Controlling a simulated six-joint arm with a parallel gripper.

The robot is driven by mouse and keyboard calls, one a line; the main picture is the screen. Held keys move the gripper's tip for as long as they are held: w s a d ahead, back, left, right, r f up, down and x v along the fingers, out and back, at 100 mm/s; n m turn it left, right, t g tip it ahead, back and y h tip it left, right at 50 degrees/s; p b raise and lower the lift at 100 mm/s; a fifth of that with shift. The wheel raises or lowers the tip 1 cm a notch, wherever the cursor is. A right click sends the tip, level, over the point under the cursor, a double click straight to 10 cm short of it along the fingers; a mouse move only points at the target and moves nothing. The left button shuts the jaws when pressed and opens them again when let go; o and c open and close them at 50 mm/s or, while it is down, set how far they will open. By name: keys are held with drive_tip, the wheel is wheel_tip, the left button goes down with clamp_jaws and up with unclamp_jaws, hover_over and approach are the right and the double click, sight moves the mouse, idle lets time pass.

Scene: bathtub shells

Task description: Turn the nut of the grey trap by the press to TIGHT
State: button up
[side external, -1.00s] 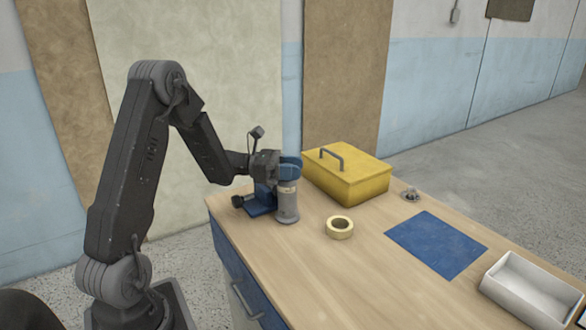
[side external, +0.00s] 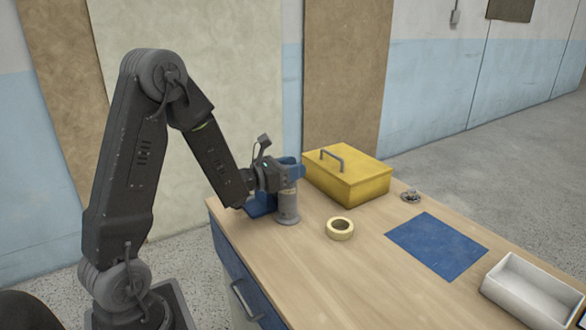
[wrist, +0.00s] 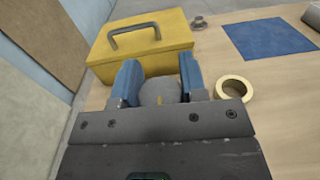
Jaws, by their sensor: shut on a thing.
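My gripper (side external: 292,168) has blue fingers and is closed around the top of the trap. In the wrist view my gripper (wrist: 159,75) has one finger on each side of a round grey top, the nut (wrist: 158,93), which carries a small yellow mark. I cannot read any TIGHT mark.
A yellow toolbox (side external: 347,185) stands just behind and right of the trap. A roll of tape (side external: 340,229) lies in front of it. A small metal part (side external: 411,196), a blue mat (side external: 437,246) and a white tray (side external: 531,293) are farther right.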

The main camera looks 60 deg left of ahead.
drive_tip(key=shift+n+y, duration=0.5)
drive_tip(key=shift+y, duration=0.3)
drive_tip(key=shift+a, duration=0.1)
drive_tip(key=o, duration=0.9)
drive_tip(key=shift+o, duration=0.2)
drive_tip(key=shift+s, duration=0.5)
drive_tip(key=shift+s+r, duration=0.25)
drive_tip(key=shift+s, duration=0.3)
drive_tip(key=shift+s+r, duration=0.25)
drive_tip(key=shift+s, duration=0.25)
drive_tip(key=shift+r, duration=3.05)
